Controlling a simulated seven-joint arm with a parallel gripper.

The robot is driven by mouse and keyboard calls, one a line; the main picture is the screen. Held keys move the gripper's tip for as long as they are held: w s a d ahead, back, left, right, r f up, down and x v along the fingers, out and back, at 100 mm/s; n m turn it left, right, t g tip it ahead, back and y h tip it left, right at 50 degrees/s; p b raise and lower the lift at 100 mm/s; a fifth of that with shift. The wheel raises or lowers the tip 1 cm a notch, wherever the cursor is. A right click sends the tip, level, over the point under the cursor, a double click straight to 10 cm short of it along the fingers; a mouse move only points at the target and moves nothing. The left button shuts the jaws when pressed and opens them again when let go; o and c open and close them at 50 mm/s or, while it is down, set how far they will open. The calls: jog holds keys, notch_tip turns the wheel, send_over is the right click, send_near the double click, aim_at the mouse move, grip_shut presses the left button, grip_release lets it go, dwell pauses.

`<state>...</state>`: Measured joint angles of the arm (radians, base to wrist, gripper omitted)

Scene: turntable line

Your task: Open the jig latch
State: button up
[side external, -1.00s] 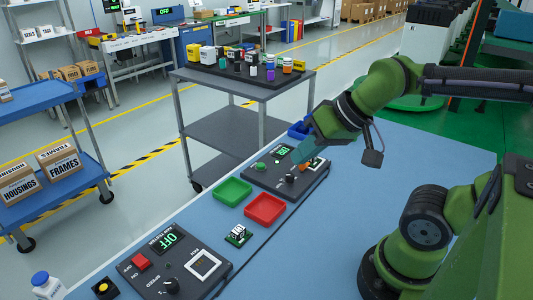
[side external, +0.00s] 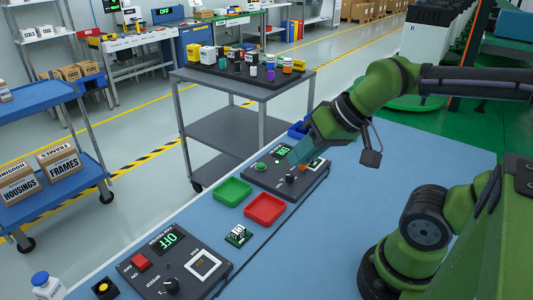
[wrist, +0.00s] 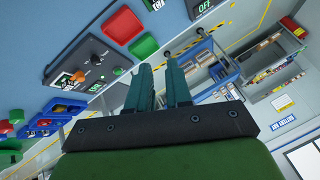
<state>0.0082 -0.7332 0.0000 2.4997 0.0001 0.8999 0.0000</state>
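The far black control box (side external: 262,180) lies on the blue bench and also shows at the upper left of the wrist view (wrist: 104,70). It carries a small pale-framed jig (side external: 315,164) with an orange part beside it in the wrist view (wrist: 79,76); this may be the latch, but its position is too small to tell. My gripper (side external: 292,158) hangs above the box in the side view, apparently touching nothing. In the wrist view its two fingers (wrist: 160,68) are apart and empty.
A green tray (side external: 233,192) and a red tray (side external: 265,209) lie left of the box. A small circuit board (side external: 238,236) and a second control box (side external: 174,262) are nearer. Blue bins (side external: 298,131) stand behind.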

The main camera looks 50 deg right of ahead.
jog(key=o, duration=0.5)
jog(key=w+d, duration=0.1)
jog(key=w+d+f+g, duration=0.1)
jog(key=w, duration=0.1)
jog(key=w+d+g+h, duration=0.1)
jog(key=w, duration=0.1)
jog(key=shift+f, duration=0.35)
jog(key=w+d+f+n+g+h, duration=0.35)
jog(key=w+d+n+g, duration=0.45)
jog(key=w+d+n, duration=0.65)
jog(key=shift+m+h, duration=0.35)
jog(key=shift+m, duration=0.3)
jog(key=x, duration=0.5)
jog(key=s+d+x, duration=0.1)
jog(key=x, duration=0.5)
jog(key=s+r+x, duration=0.1)
jog(key=x, duration=0.5)
jog(key=shift+d, duration=0.2)
jog(key=shift+r, duration=0.1)
grip_shut()
